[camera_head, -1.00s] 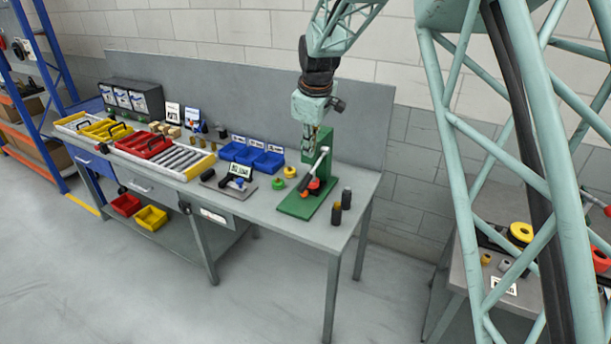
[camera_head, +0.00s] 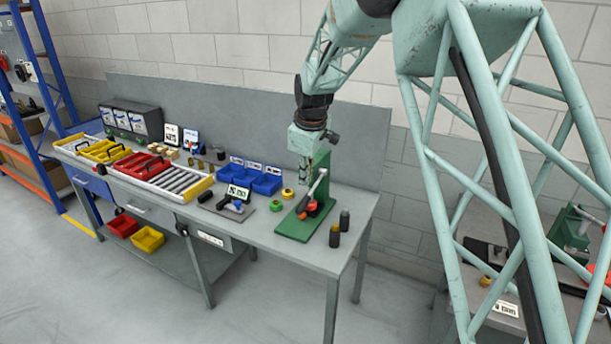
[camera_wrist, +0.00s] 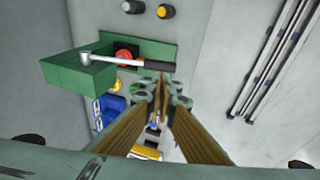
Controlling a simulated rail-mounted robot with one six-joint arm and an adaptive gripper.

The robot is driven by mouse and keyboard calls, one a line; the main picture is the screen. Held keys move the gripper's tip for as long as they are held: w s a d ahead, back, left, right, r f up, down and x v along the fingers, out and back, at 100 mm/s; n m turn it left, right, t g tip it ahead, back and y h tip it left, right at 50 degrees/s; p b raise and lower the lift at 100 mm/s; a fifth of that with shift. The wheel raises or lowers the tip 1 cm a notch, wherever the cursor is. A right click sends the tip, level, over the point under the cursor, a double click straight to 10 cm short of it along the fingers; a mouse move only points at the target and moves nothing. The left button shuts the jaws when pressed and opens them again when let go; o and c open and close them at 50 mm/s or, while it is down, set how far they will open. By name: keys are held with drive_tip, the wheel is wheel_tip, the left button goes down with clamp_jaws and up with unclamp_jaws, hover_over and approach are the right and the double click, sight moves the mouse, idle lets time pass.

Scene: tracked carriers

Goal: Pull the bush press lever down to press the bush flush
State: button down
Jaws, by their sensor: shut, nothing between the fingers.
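The green bush press stands at the right end of the bench, with a flat base (camera_head: 292,229) and an upright column (camera_head: 322,162). Its lever (camera_head: 316,188) is a grey bar with a dark grip, slanting down to the left from the column top. In the wrist view the lever (camera_wrist: 105,59) crosses over a red part (camera_wrist: 126,50) on the press; any bush there is not clear. My gripper (camera_wrist: 161,88) is shut and empty. In the wrist view its fingertips appear just beside the grip end, apparently not holding it. In the head view it hangs beside the column.
Blue bins (camera_head: 252,180) stand behind. A second bench (camera_head: 510,305) is at the right.

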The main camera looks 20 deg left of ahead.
sight(303, 204)
drive_tip(key=shift+p+x, duration=0.35)
drive_tip(key=shift+x, duration=5.1)
drive_tip(key=shift+w, duration=0.1)
drive_tip(key=shift+f+b, duration=0.55)
drive_tip(key=shift+f, duration=0.15)
drive_tip(key=shift+r, duration=0.1)
drive_tip(key=v, duration=1.4)
